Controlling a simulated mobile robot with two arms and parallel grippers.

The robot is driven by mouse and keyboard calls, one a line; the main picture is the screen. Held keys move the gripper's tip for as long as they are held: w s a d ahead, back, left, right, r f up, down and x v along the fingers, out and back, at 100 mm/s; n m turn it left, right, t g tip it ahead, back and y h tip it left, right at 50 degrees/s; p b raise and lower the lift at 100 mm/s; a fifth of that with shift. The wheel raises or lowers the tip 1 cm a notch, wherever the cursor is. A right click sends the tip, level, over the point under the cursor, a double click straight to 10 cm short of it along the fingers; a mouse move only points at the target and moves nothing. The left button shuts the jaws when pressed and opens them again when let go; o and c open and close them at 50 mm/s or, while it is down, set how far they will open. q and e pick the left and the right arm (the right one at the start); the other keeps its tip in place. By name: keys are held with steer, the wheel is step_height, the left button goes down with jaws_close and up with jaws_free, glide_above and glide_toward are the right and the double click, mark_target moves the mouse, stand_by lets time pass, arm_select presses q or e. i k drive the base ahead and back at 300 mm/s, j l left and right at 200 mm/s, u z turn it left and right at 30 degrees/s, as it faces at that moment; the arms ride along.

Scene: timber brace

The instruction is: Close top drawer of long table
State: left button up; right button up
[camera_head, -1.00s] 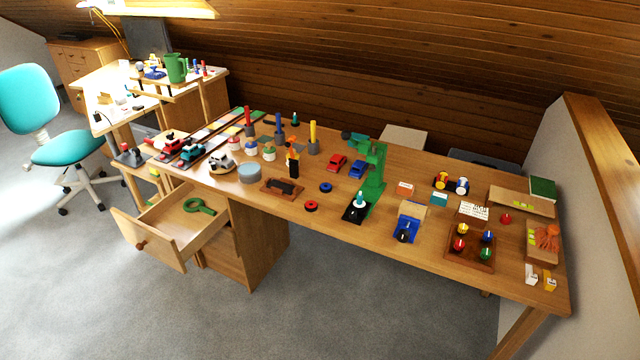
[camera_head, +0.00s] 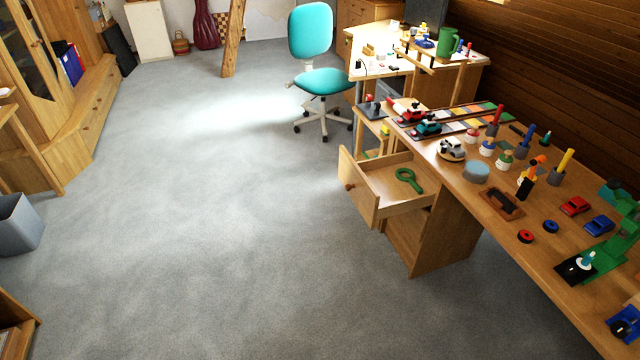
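The long table (camera_head: 545,250) runs from the middle right to the lower right in the head view. Its top drawer (camera_head: 361,193) is pulled out towards the left, at the table's far end. The drawer front has a round brown knob (camera_head: 349,187). A green ring-shaped tool with a handle (camera_head: 408,180) lies in the drawer. Below the drawer is an open compartment in the wooden pedestal (camera_head: 440,240). Neither of my grippers shows in the view.
Grey carpet is clear in front of the drawer. A teal swivel chair (camera_head: 322,80) stands beyond it, near a second desk (camera_head: 385,60). A wooden cabinet (camera_head: 80,125) and grey bin (camera_head: 17,226) are at left. Toys cover the tabletop.

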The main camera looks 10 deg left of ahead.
mark_target(392, 177)
steer(key=z, duration=0.35)
steer(key=i+j+z, duration=0.15)
steer(key=z, duration=0.2)
steer(key=j+z, duration=0.1)
steer(key=z, duration=0.25)
steer(key=i+j+z, duration=0.2)
steer(key=j, duration=0.2)
steer(key=i+j+z, duration=0.1)
steer(key=j+z, duration=0.15)
steer(key=j, duration=0.15)
steer(key=i+j+z, duration=0.2)
steer(key=j, duration=0.2)
steer(key=j+z, duration=0.25)
steer(key=j, duration=0.2)
